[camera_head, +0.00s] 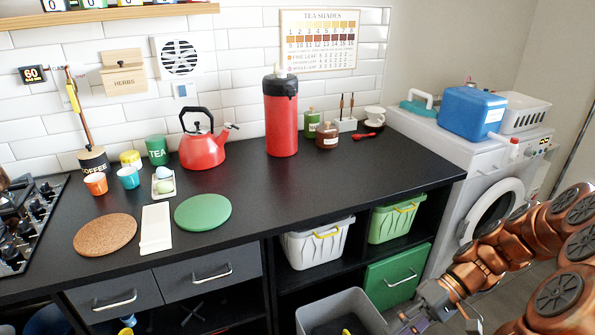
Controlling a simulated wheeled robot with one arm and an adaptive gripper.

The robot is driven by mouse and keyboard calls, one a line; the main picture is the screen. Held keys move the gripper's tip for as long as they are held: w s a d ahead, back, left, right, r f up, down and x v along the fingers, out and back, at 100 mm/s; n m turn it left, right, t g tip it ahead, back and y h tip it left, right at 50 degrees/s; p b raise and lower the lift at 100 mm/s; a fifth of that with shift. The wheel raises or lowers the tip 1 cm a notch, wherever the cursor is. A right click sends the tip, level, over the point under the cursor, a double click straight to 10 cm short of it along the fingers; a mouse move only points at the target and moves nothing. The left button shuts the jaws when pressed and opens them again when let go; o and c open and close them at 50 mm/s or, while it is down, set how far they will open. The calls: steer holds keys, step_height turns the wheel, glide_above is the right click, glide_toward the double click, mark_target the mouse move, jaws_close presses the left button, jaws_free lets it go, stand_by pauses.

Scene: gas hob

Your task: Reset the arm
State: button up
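My copper-coloured arm reaches in from the right edge, in front of the washing machine. My gripper (437,318) is low at the bottom of the picture, in front of the counter and just right of a grey bin. It points down and left, apart from the counter top. Its fingers are small and partly cut off by the lower edge, so I cannot tell whether they are open or shut. I see no object clearly held in it.
A black counter (330,200) carries a red kettle (203,150), a red dispenser (281,120), a cork mat (105,235) and a green mat (203,212). The grey bin (345,305) stands near my gripper. A washing machine (475,170) is at right, a gas hob (30,220) at left.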

steer(key=s+a+r+h+p, duration=0.3)
steer(key=r, duration=0.4)
steer(key=s+a+r+h+p, duration=0.2)
steer(key=s+r+p, duration=0.2)
steer(key=r, duration=0.2)
steer(key=s+d+r+m+t+h+p, duration=0.1)
steer(key=s+d+r+t+h+p, duration=0.1)
steer(key=s+r+h+p, duration=0.3)
steer(key=s+r+t+p, duration=0.1)
steer(key=s+r+p, duration=0.2)
steer(key=s+r, duration=0.2)
step_height(320, 180, up, 2)
steer(key=shift+r+m+h+p, duration=0.2)
steer(key=shift+m+h+p, duration=0.1)
steer(key=shift+s+d, duration=0.1)
